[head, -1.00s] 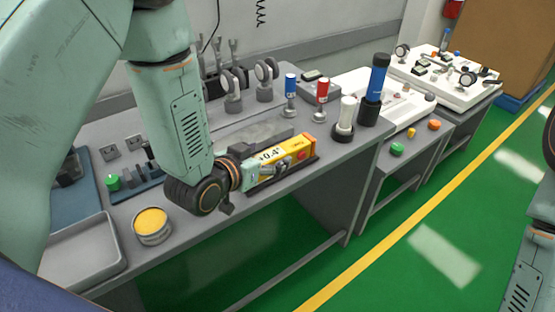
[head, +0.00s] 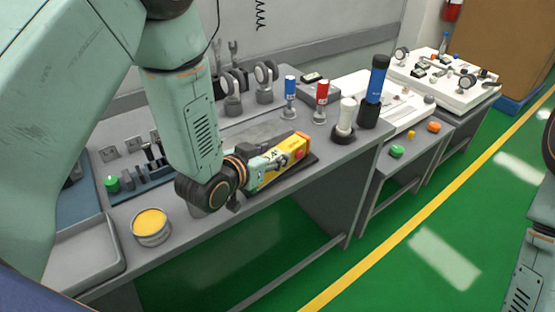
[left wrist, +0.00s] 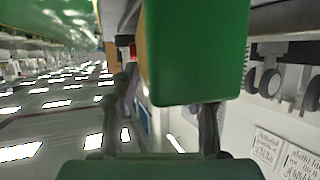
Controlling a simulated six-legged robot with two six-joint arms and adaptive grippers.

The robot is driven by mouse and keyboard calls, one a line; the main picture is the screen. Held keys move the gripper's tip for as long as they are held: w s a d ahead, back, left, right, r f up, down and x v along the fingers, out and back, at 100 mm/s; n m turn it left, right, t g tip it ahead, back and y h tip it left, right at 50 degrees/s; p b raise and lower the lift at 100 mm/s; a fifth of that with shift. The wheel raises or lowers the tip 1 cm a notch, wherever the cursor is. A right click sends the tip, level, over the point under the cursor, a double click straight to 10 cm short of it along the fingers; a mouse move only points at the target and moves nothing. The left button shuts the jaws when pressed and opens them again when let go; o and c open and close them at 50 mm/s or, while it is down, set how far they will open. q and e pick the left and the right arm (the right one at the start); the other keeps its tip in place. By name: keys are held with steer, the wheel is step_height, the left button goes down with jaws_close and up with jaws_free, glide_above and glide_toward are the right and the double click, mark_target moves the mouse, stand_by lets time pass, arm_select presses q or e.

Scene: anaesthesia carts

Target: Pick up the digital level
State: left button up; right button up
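In the left wrist view a large green block with a yellow side, which looks like the level (left wrist: 195,50), sits between the fingers of my left gripper (left wrist: 168,100). The level is tilted over a dark flat holder (head: 312,160); a gap is hard to judge. My right gripper is out of view; only that arm shows at the right edge.
The grey bench (head: 350,175) holds a tin with yellow contents (head: 150,224) in front. A grey block (head: 250,137) lies behind the level. Blue (head: 290,92), red (head: 321,95) and white (head: 346,115) handled tools and a blue-black cylinder (head: 376,82) stand to the right.

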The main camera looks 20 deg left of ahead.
arm_select(q)
steer(key=shift+w+d+f, duration=0.1)
steer(key=shift+w+d, duration=0.05)
steer(key=shift+c, duration=1.4)
jaws_close()
